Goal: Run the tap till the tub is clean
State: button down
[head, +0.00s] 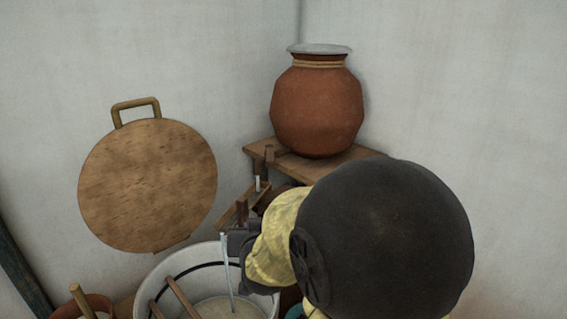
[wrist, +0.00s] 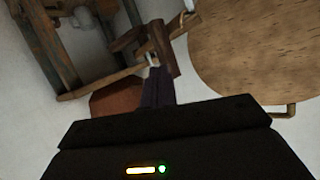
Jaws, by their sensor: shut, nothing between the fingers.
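The tub (head: 184,263) is pale with a dark band and stands at the bottom of the head view. Cloudy beige liquid (head: 215,308) shows inside it. A thin pale stream (head: 227,268) comes down into the tub, and looks like running water. Wooden tap-like parts (head: 242,213) show below the shelf; one wooden piece also shows in the wrist view (wrist: 163,48). My gripper (head: 237,243) is shut and empty, close beside the stream and those parts. Its dark fingers (wrist: 158,88) point at the wooden piece in the wrist view; I cannot tell whether they touch it.
A brown clay pot (head: 317,108) with a pale lid stands on a corner wooden shelf (head: 345,160). A round wooden board (head: 147,186) with a handle is against the left wall. Wooden sticks (head: 183,298) lean in the tub. My arm hides the lower right.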

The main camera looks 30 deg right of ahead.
jog(key=s+a+f+n+g+y, duration=0.1)
jog(key=s+a+f+g, duration=0.2)
jog(key=s+f, duration=0.1)
jog(key=s+a+f+n+g+y, duration=0.1)
jog(key=s+a+f+n+g, duration=0.1)
jog(key=s+a+f+g, duration=0.1)
jog(key=s+a+f+n+g+y, duration=0.2)
jog(key=s+a+f+g, duration=0.1)
jog(key=s+f, duration=0.3)
jog(key=shift+s+g, duration=0.2)
jog(key=shift+g, duration=0.6)
jog(key=shift+w+a+f, duration=0.1)
jog(key=shift+a, duration=0.1)
